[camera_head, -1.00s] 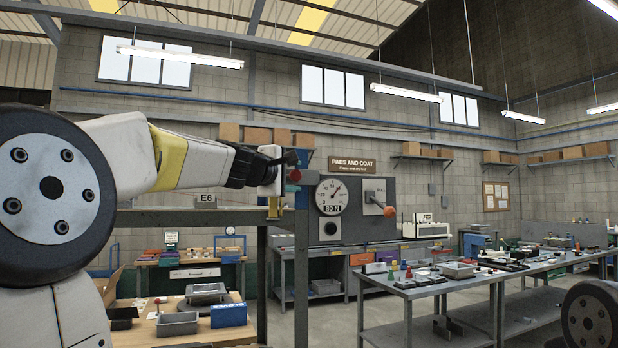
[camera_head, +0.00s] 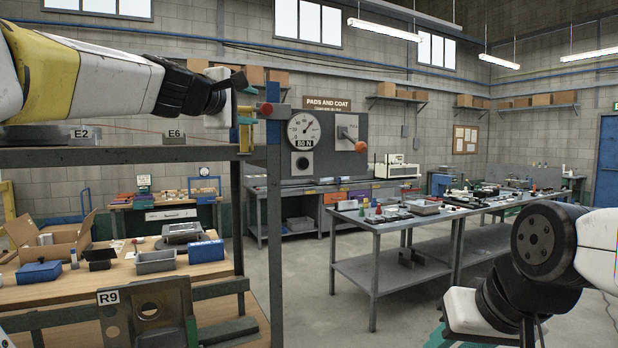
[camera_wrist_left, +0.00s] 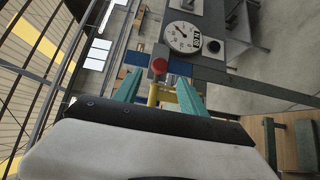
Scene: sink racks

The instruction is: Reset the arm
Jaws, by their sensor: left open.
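My left arm reaches in from the upper left of the head view, above the top of a grey metal rack. My left gripper (camera_head: 247,115) is at the rack's right-hand post. In the left wrist view its two teal fingers (camera_wrist_left: 160,92) stand apart. A yellow part (camera_wrist_left: 165,93) and a red knob (camera_wrist_left: 159,66) show between or just beyond them; I cannot tell whether they touch. The red knob also shows in the head view (camera_head: 266,108). My right arm is folded at the lower right, its gripper mostly cut off by the bottom edge.
The rack top (camera_head: 130,155) carries labels E2 and E6. Below are a wooden bench with a grey bin (camera_head: 156,262), a blue box (camera_head: 206,251) and an open carton (camera_head: 45,240). A plate labelled R9 (camera_head: 145,312) is in front. A long grey table (camera_head: 375,230) stands right of centre; floor between is clear.

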